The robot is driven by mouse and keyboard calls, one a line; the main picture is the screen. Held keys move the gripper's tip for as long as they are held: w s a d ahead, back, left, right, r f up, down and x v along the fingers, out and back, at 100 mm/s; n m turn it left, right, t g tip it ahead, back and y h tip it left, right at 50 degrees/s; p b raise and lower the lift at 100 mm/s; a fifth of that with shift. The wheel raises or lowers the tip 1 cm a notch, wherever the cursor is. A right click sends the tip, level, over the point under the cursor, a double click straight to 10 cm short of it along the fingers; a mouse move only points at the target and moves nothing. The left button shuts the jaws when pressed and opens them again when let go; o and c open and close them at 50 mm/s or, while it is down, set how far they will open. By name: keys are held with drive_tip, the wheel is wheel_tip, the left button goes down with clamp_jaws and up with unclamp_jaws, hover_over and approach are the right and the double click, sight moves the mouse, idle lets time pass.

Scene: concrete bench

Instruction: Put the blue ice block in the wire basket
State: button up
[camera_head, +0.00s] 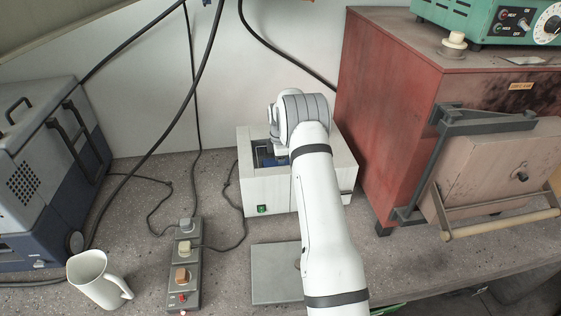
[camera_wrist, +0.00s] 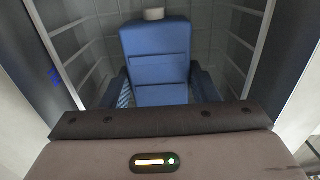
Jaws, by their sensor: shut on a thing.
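The blue ice block (camera_wrist: 158,55) is a flat ribbed block with a white cap at its far end. My gripper (camera_wrist: 160,92) is shut on it, with a dark finger on each side. In the wrist view the wire basket (camera_wrist: 221,34) shows as grid walls around and beyond the block, so the block is within the basket's outline. Whether it touches the basket floor cannot be told. In the head view my arm hides most of the gripper, and a little blue shows in the opening of the white box (camera_head: 259,189).
The red furnace (camera_head: 388,110) stands close on the right. A blue-grey case (camera_head: 40,190), a white mug (camera_head: 92,280) and a power strip (camera_head: 184,265) are at left. A grey plate (camera_head: 275,275) lies in front of the box. Black cables hang behind.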

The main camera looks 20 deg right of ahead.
drive_tip(key=o, duration=0.6)
drive_tip(key=shift+f, duration=0.15)
drive_tip(key=o, duration=0.5)
